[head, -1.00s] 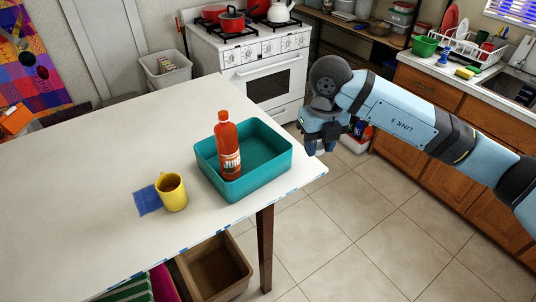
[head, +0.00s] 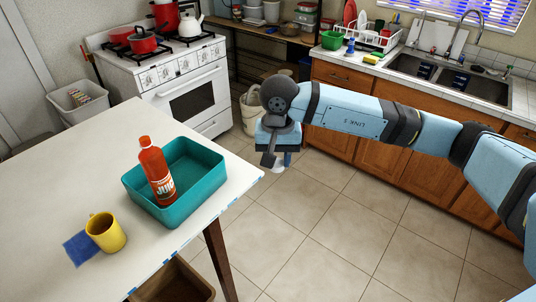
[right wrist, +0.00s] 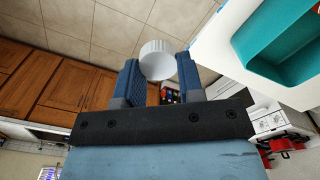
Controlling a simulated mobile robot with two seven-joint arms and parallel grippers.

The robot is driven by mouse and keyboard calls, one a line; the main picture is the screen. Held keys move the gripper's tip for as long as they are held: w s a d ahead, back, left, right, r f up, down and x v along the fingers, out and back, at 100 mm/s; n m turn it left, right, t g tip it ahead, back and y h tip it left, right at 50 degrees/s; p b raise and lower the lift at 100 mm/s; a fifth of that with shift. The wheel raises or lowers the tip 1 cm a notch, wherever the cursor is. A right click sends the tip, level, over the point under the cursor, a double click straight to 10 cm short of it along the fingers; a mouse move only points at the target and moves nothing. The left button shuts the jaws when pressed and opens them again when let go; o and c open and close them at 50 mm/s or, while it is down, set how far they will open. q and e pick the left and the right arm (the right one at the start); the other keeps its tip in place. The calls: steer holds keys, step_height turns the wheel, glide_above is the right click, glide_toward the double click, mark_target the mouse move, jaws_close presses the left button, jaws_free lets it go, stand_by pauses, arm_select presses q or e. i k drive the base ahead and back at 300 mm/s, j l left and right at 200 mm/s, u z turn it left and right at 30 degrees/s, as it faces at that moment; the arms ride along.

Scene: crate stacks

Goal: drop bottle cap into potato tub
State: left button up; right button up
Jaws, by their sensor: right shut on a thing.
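My right gripper (head: 278,162) hangs over the floor, to the right of the table corner. It also shows in the right wrist view (right wrist: 158,72), its two blue fingers shut on a round white bottle cap (right wrist: 158,58) with a ridged side. In the head view the cap shows only as a small pale patch (head: 278,169) under the gripper. No container can be made out for certain as the potato tub. A pale bucket (head: 250,113) stands on the floor behind the gripper, partly hidden by my arm; its contents cannot be told. My left gripper is not in view.
The white table (head: 75,180) holds a teal tray (head: 190,205) with a red juice bottle (head: 157,172), and a yellow mug (head: 106,232) by a blue cloth. A brown bin (head: 175,280) stands below. Stove, white bin (head: 80,105) and wooden cabinets stand behind. Floor at right is clear.

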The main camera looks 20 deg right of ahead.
mark_target(186, 185)
steer(key=i+l, duration=0.15)
steer(key=l, duration=0.2)
steer(key=i+l, duration=0.15)
steer(key=l, duration=0.15)
steer(key=i+l+u, duration=0.1)
steer(key=l, duration=0.25)
steer(key=i+l, duration=0.2)
steer(key=l, duration=0.15)
steer(key=l+u, duration=0.15)
steer(key=u, duration=1.2)
